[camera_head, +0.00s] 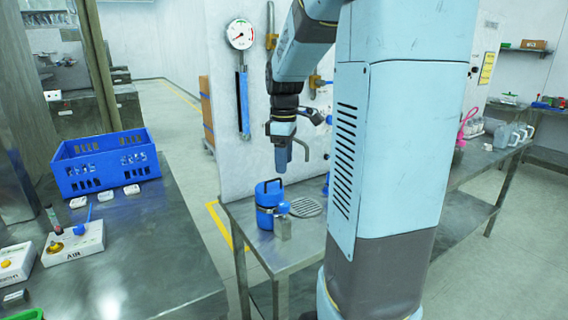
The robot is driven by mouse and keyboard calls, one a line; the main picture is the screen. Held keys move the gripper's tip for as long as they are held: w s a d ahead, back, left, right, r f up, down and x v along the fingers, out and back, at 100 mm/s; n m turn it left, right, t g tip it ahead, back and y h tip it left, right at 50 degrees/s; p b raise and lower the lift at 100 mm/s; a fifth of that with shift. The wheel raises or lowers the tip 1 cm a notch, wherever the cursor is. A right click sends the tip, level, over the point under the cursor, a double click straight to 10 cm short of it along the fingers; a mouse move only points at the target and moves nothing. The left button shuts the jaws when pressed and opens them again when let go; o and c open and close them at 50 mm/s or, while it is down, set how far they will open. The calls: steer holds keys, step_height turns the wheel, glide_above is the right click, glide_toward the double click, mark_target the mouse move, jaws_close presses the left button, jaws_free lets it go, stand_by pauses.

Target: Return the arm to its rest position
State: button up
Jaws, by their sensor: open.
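My arm is light blue with dark joints and fills the middle of the view. It bends down from the top to my gripper (291,158). The gripper points downward with its fingers apart and nothing visible between them. It hangs in the air above the metal table (250,232), over a blue canister with a dark handle (266,208), and looks apart from it. My arm hides part of the table and what lies behind it.
A blue crate (107,163) and labelled white blocks, one marked AIR (73,243), stand on the left bench (165,250). A round gauge (240,34) is on the wall panel. Several grey containers (512,135) stand at right. A floor gap separates the benches.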

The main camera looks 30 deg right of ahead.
stand_by(0.4)
steer(key=s+a+r+m+t, duration=0.2)
steer(key=s+a+m, duration=0.2)
steer(key=s, duration=0.5)
steer(key=s+a+r+m+t, duration=0.2)
steer(key=s+a+m, duration=0.3)
steer(key=s+a, duration=0.3)
steer(key=shift+s+r+m+t, duration=0.25)
steer(key=shift+s+m+t, duration=0.05)
steer(key=shift+s+t, duration=0.5)
steer(key=shift+a, duration=0.1)
steer(key=shift+c, duration=0.4)
